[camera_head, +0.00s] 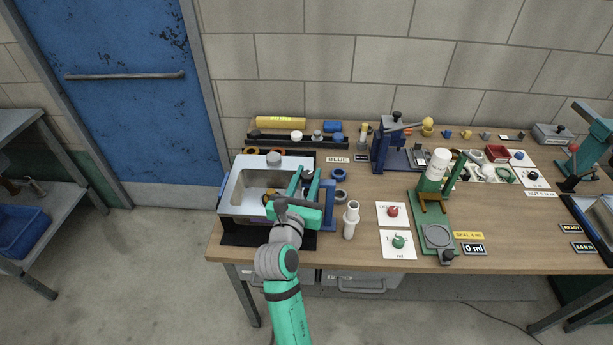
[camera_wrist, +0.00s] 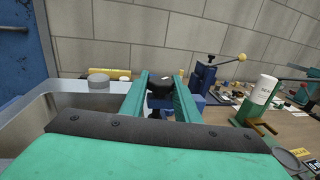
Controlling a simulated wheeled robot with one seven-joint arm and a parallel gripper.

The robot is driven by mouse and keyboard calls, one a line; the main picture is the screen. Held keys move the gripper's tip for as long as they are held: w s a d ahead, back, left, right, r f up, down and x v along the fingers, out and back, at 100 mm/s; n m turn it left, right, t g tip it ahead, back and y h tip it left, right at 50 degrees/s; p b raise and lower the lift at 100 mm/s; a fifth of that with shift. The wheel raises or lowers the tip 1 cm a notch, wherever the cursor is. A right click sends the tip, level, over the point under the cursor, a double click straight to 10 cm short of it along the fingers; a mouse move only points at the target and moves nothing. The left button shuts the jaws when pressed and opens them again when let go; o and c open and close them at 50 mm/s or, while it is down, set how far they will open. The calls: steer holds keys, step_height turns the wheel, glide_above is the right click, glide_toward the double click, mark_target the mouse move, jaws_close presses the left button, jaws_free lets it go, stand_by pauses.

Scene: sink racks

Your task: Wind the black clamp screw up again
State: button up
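The black clamp screw shows as a dark knob (camera_wrist: 160,88) between the two green fingers of my gripper (camera_wrist: 162,82) in the wrist view. It nearly fills the gap between the fingertips. I cannot tell whether both fingers touch it. Blue metal of the clamp (camera_head: 328,205) stands at the right side of the sink in the head view. In that view my gripper (camera_head: 304,181) is over the sink's right edge, fingers pointing to the back wall, and the screw itself is hard to make out.
The metal sink (camera_head: 238,190) is left of my gripper, with small items inside. A white stepped cylinder (camera_head: 351,219) stands just right of the clamp. A blue press (camera_head: 388,140) and a green stand with a white bottle (camera_head: 437,168) are further right.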

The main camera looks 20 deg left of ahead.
steer(key=shift+c, duration=1.4)
steer(key=shift+a, duration=0.15)
